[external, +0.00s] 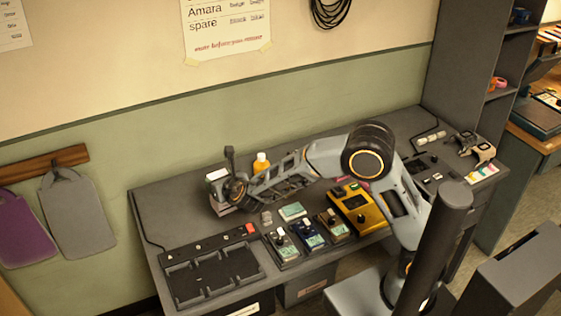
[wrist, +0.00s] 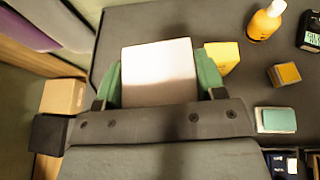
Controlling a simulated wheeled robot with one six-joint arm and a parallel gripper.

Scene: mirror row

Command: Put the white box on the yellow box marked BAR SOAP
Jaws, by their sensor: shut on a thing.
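The white box (wrist: 157,72) is between the green fingertips of my gripper (wrist: 158,88) in the wrist view, with its pale top facing the camera. My gripper is shut on it. In the external view the white box (external: 216,174) shows at the end of my arm, over the back left part of the table. A yellow box (wrist: 222,57) lies just right of my gripper in the wrist view, partly covered by the right finger. No marking on it can be read. I cannot make it out in the external view. The height of the white box above the table is unclear.
An orange bottle (wrist: 265,22) stands right of the yellow box, with a black device (wrist: 309,30) beyond it. A small brown-yellow block (wrist: 284,74) and several pedals are nearby. A black tray (external: 212,276) lies at the table's front left.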

